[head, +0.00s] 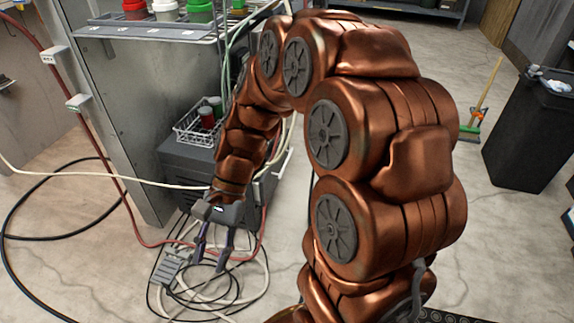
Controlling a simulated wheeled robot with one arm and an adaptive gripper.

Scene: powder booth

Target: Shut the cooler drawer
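A low dark grey cabinet (180,168), which looks like the cooler, stands left of centre in the head view, beside a tall grey metal cabinet. My arm hides much of its right side. A pale bar (284,161), possibly a drawer handle, shows just right of my forearm. I cannot tell how far the drawer is out. My gripper (211,261) points down in front of the dark cabinet, above the cables on the floor. Its two fingers are apart, with nothing seen between them.
A wire basket (186,133) with bottles sits on the dark cabinet. Cables and hoses (240,290) lie coiled on the floor, and a red hose hangs at left. A black bin (525,135) and a broom (470,130) stand at right. Floor between them and my arm is clear.

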